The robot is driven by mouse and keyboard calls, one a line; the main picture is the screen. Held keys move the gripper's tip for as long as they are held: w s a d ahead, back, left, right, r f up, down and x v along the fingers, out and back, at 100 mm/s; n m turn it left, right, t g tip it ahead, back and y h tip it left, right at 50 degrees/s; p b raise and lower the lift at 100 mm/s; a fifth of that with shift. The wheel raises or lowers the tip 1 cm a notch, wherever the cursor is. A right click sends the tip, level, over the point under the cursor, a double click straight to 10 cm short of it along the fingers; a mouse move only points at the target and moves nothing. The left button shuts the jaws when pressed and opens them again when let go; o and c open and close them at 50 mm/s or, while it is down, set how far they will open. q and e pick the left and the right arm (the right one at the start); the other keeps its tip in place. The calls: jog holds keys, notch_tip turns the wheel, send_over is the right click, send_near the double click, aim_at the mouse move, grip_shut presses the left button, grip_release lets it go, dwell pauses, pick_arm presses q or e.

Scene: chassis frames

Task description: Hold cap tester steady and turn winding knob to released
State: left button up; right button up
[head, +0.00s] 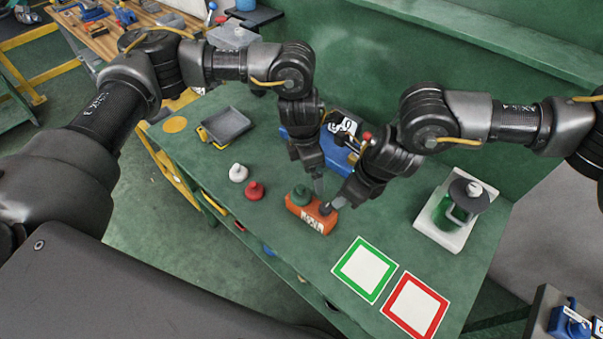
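The cap tester, an orange box with a pale label (312,219), sits on the green bench in the head view. A green cap-like piece (301,194) is on its top left, and a small dark round part (326,208), perhaps the winding knob, is at its right end. My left gripper (319,187) points down at the tester's back edge. My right gripper (336,203) reaches in from the right, its fingertips at the tester's right end beside the dark part. The fingers are small and overlap the tester, so I cannot tell their grip or the knob's setting.
A white cap (238,173) and a red cap (254,191) stand left of the tester. Green-framed (365,269) and red-framed (415,305) white squares lie at front right. A blue box (340,155) is behind my grippers, a green device on a white base (438,231) at right.

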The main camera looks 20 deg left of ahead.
aim_at(301, 192)
pick_arm(q)
jog(key=s+a+m, duration=0.1)
jog(key=s+m+y, duration=0.1)
jog(key=shift+s+a+f+y, duration=0.3)
jog(key=shift+s+a, duration=0.05)
jog(key=shift+a, duration=0.05)
jog(key=f, duration=1)
jog(key=shift+w+a+f, duration=0.1)
jog(key=shift+w+f, duration=0.15)
jog(key=shift+f, duration=0.15)
jog(key=c, duration=1.6)
